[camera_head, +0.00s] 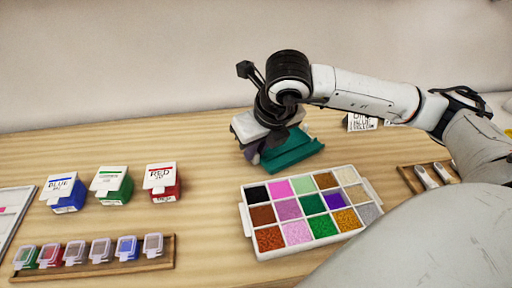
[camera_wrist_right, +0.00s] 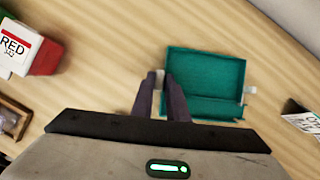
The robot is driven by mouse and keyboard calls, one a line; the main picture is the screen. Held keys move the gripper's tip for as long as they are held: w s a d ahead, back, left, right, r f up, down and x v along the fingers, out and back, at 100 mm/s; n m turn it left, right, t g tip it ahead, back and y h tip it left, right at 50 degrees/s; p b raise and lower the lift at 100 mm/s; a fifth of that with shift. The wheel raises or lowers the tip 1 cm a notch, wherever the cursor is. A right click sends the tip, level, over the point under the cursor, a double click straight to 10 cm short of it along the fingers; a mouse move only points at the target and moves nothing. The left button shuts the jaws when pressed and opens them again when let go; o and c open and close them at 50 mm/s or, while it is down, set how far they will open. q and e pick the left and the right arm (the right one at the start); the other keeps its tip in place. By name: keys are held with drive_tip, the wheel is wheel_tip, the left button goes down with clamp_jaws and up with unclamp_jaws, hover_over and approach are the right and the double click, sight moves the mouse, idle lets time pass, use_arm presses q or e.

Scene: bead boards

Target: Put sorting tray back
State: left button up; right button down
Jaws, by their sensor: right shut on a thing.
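The teal sorting tray (camera_head: 292,152) is at the back middle of the table, behind the bead board. In the right wrist view the tray (camera_wrist_right: 205,62) is an empty, open box with low walls. My right gripper (camera_head: 258,153) is shut on the tray's near left wall; in the wrist view its dark fingers (camera_wrist_right: 162,80) sit on either side of that edge. The gripper hides part of the tray in the head view. I cannot tell whether the tray touches the table. My left gripper is not in view.
A white board of coloured beads (camera_head: 362,180) lies just in front of the tray. Blue, green and red boxes (camera_head: 161,181) stand to the left. A wooden rack of small lidded containers (camera_head: 165,262) is at front left. A lettered card (camera_head: 362,122) stands to the right.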

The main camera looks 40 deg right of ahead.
drive_tip(key=c, duration=1.7)
unclamp_jaws()
drive_tip(key=shift+f, duration=0.1)
drive_tip(key=shift+c, duration=0.2)
drive_tip(key=v, duration=1.2)
